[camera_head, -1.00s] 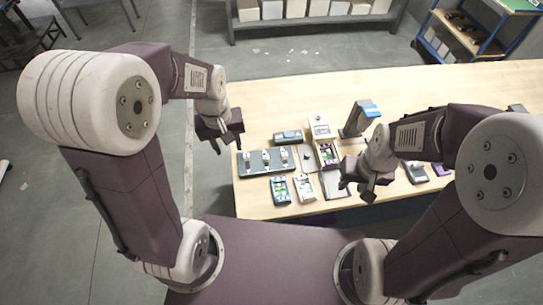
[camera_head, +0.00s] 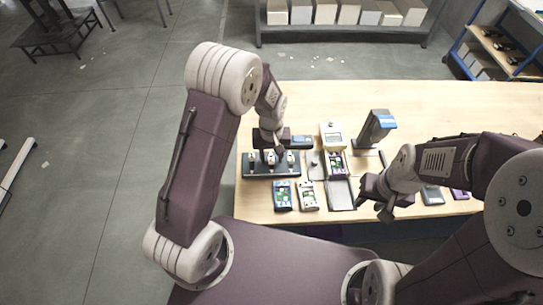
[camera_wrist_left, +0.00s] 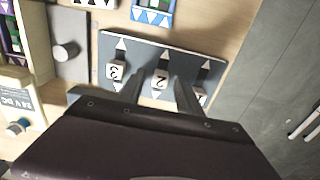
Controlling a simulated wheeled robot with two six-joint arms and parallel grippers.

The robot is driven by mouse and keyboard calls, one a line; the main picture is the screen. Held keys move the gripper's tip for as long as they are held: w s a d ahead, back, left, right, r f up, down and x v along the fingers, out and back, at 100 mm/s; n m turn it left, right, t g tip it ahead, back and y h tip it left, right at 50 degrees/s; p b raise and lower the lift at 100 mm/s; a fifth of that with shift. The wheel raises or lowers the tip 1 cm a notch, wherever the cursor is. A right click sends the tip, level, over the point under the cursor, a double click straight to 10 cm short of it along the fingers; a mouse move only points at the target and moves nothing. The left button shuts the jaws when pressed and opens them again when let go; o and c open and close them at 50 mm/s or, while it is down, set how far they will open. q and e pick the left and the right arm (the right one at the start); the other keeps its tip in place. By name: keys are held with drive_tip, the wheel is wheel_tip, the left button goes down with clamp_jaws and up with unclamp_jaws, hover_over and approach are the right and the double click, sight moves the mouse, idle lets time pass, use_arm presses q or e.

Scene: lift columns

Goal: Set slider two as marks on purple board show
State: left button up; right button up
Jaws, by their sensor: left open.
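A dark slider panel (camera_head: 257,172) with three white sliders lies on the table; it also shows in the left wrist view (camera_wrist_left: 143,48). Slider two (camera_wrist_left: 160,80), a white block marked 2, stands between sliders 3 (camera_wrist_left: 115,71) and 1 (camera_wrist_left: 199,95). My left gripper (camera_head: 277,150) is over the panel. In the left wrist view its open fingers (camera_wrist_left: 158,84) are on either side of slider two; I cannot tell whether they touch it. A purple-edged board (camera_head: 337,163) stands right of the panel; its marks are too small to read. My right gripper (camera_head: 372,199) hangs over the table's front, its jaw opening unclear.
Two small boards, one blue (camera_head: 283,196) and one white (camera_head: 308,196), lie in front of the panel. A pale box (camera_head: 331,134) and a dark stand with a blue label (camera_head: 376,127) are behind. The table's far right is mostly clear.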

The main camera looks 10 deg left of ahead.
use_arm(q)
drive_tip(key=shift+s+a+f, duration=0.15)
drive_tip(key=shift+d, duration=0.2)
drive_tip(key=c, duration=0.4)
drive_tip(key=shift+a, duration=0.1)
clamp_jaws()
idle(0.7)
